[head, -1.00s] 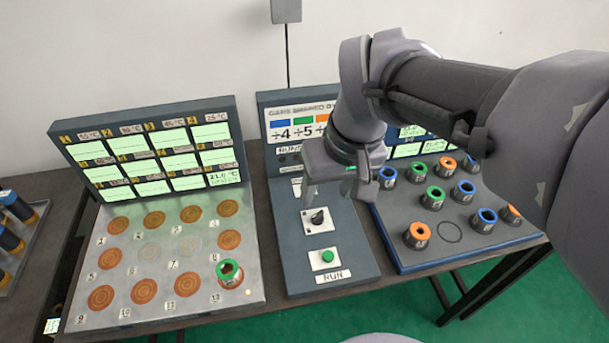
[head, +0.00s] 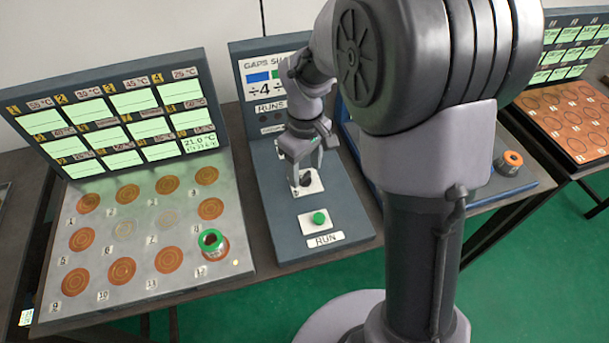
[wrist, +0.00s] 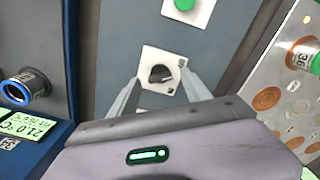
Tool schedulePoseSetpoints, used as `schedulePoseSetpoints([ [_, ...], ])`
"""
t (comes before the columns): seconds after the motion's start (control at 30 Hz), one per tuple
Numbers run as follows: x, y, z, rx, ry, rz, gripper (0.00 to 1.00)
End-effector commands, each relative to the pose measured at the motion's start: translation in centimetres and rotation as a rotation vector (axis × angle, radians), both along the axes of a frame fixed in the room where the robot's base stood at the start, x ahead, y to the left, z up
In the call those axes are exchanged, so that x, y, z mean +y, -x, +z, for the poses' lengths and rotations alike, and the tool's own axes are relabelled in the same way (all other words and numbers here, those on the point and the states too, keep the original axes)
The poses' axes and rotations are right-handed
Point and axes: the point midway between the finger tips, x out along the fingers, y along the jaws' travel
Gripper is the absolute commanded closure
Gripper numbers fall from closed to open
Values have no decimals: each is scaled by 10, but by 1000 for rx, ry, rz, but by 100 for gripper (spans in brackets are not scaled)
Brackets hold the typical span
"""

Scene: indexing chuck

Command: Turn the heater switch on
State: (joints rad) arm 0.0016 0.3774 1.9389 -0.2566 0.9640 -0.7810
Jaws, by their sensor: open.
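A black rotary knob (wrist: 160,74) sits on a square white plate (wrist: 172,57) of the middle panel in the wrist view. It is the only switch of this kind I see; no heater label is legible. In the head view the knob (head: 306,180) is partly hidden by my gripper (head: 304,174). My gripper (wrist: 160,78) is open and empty, its two fingers on either side of the knob in the wrist view. I cannot tell whether they touch it or are still above it.
A green RUN button (head: 319,218) sits in front of the knob on the same panel (head: 345,205). To the left is a plate with copper discs (head: 122,271) and a green-topped cylinder (head: 211,244). To the right, an orange-topped cylinder (head: 510,161) stands on a blue-edged tray.

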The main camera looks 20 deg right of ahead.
Motion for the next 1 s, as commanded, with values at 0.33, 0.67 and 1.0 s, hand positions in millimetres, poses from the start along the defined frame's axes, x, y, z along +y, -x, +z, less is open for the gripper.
schedulePoseSetpoints([
  [0.33,0,0,-8,-1,-1,0,44],
  [0.67,0,0,-8,-1,-1,0,100],
  [1.0,0,0,-8,-1,0,-59,100],
])
